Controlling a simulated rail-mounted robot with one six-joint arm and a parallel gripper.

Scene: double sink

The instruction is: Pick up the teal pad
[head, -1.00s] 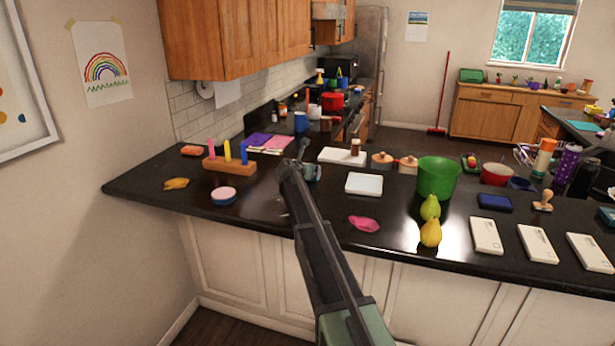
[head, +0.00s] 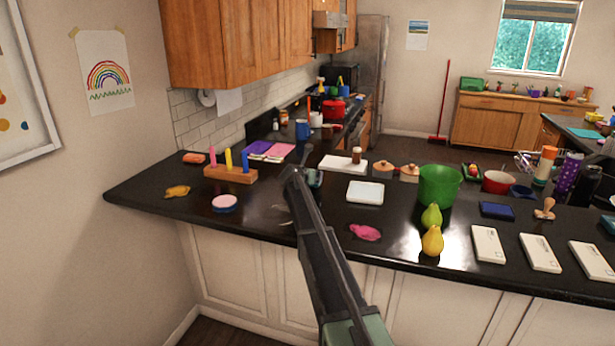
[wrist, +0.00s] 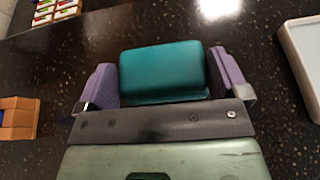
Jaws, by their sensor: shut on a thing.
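The teal pad (wrist: 163,71) is a rounded block between the two purple fingers of my gripper (wrist: 165,80) in the wrist view. Both fingers touch its sides, so the gripper is shut on it. My arm hides most of the pad there. I cannot tell whether the pad touches the counter.
A wooden block with coloured candles (head: 230,174) stands left of my gripper. A white tray (head: 365,192) lies to the right, with a green pot (head: 439,186) beyond. A pink blob (head: 365,232) and a round sponge (head: 225,202) lie nearer the front edge.

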